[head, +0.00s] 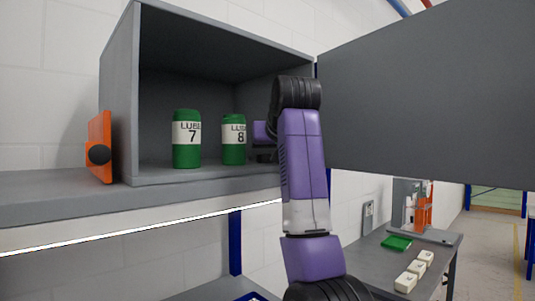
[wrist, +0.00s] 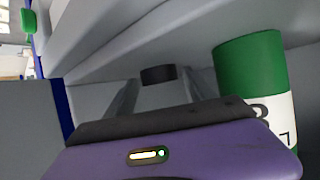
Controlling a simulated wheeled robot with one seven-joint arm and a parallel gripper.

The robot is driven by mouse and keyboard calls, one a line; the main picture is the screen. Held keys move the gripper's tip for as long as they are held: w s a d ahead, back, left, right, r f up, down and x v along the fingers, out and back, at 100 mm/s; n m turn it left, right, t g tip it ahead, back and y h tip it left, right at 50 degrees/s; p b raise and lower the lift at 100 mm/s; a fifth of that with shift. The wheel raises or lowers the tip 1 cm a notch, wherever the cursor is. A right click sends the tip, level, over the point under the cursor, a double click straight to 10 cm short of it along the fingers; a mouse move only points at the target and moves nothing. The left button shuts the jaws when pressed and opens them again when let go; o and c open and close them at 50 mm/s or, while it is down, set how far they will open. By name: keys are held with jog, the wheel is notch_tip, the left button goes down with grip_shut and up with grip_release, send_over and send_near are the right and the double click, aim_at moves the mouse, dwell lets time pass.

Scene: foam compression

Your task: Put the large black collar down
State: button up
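A black collar (wrist: 157,74) shows in the wrist view as a short dark band between the two grey fingers of my gripper (wrist: 158,82). The fingers appear closed on its sides. Whether it touches the surface below cannot be told. In the head view my gripper is inside the right part of the open grey cabinet (head: 185,180), mostly hidden behind my purple arm, and the collar cannot be made out clearly. A green canister labelled 8 (head: 234,150) stands just left of my gripper; a green canister also shows close by at the right of the wrist view (wrist: 250,75).
A second green canister, labelled 7 (head: 187,148), stands further left in the cabinet. The cabinet door (head: 430,100) stands open at right. An orange panel with a black knob (head: 100,150) is at the cabinet's left. A lower table (head: 375,262) holds white blocks and a green item.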

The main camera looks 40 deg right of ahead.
jog(key=shift+r, duration=0.2)
jog(key=b+v, duration=0.4)
jog(key=v, duration=0.7)
jog(key=shift+w+a+b, duration=0.15)
jog(key=shift+b, duration=0.15)
jog(key=shift+s+a+r+b, duration=0.15)
jog(key=shift+s+b, duration=0.15)
jog(key=shift+s, duration=0.25)
